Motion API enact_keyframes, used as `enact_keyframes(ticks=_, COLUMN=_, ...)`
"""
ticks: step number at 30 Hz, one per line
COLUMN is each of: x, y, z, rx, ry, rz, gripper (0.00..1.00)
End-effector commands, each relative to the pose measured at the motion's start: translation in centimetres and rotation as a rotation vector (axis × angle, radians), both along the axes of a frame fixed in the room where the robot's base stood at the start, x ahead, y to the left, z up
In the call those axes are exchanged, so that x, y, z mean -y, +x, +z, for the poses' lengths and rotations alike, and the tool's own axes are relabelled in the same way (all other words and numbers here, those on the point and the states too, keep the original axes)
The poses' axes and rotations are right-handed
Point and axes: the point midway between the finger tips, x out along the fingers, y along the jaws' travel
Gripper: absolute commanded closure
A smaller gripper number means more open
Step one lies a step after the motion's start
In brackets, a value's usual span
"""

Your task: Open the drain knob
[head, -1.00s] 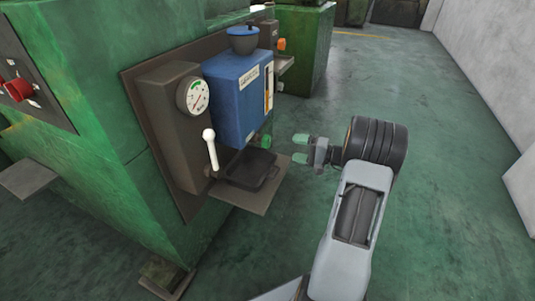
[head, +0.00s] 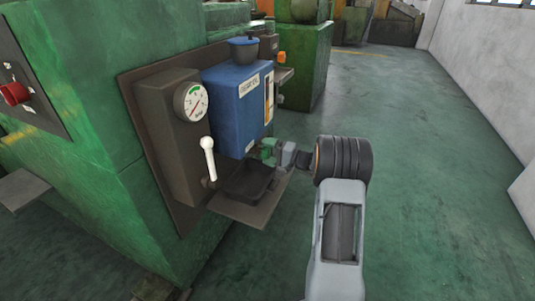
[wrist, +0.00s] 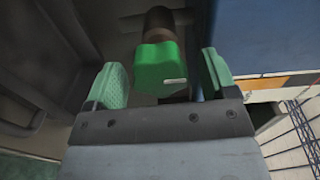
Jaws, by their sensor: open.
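The drain knob is a green knob (wrist: 161,68) on a brown stem (wrist: 160,22), seen in the wrist view just ahead of my gripper (wrist: 167,82). My gripper is open, with one green fingertip pad on each side of the knob; a gap shows on both sides. In the head view my gripper (head: 269,150) is at the lower edge of the blue tank (head: 236,100), above the tray, and it hides the knob there.
A dark drip tray (head: 248,184) sits on a shelf plate (head: 248,212) below the tank. A white-handled lever (head: 207,156) and a pressure gauge (head: 191,102) are on the brown housing to the left. The green floor at right is clear.

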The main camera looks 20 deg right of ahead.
Motion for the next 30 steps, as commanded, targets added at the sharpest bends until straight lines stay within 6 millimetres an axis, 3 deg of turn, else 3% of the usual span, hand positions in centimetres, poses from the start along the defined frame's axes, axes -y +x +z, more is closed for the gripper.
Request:
enact_keyframes(ticks=12, x=-0.41, y=0.44, z=0.01, rx=0.000, ry=0.000, rz=0.000, gripper=0.22)
enact_keyframes(ticks=27, x=-0.41, y=0.41, z=0.00, rx=0.000, ry=0.000, rz=0.000, gripper=0.69)
enact_keyframes(ticks=30, x=-0.41, y=0.41, z=0.01, rx=-0.001, ry=0.001, rz=0.000, gripper=0.71)
